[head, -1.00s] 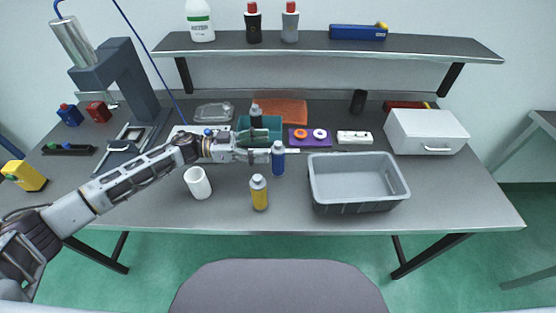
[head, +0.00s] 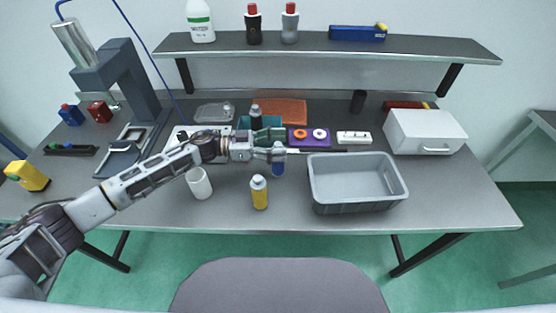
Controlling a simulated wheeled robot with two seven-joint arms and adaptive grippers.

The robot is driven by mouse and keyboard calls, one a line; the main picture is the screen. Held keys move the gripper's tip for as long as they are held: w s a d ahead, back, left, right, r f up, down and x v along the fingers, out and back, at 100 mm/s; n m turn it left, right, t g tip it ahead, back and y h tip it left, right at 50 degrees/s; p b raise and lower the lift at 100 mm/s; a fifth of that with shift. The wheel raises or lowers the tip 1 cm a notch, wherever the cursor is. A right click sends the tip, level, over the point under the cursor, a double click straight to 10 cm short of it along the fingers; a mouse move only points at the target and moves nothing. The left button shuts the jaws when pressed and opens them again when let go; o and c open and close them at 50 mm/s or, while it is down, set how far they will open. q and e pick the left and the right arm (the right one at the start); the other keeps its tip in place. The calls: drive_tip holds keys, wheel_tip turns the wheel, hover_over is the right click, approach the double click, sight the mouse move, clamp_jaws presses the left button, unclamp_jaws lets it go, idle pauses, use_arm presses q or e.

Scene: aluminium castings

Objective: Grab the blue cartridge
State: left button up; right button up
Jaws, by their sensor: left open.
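The blue cartridge (head: 278,169) stands upright on the grey table, left of the grey bin. Its upper part is mostly covered by my left gripper (head: 279,145), which comes in from the left. The gripper is open, with its fingers level with the top part of the cartridge. I cannot tell whether a finger touches it. A yellow cartridge (head: 259,194) with a grey cap stands in front, nearer the table's front edge. My right gripper is not in view.
The grey bin (head: 360,207) stands right of the cartridge. A white cup (head: 199,184) stands below my left forearm. The front right of the table is clear.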

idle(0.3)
use_arm(q)
clamp_jaws()
idle(0.3)
drive_tip(key=shift+r, duration=0.15)
drive_tip(key=shift+r, duration=4.9)
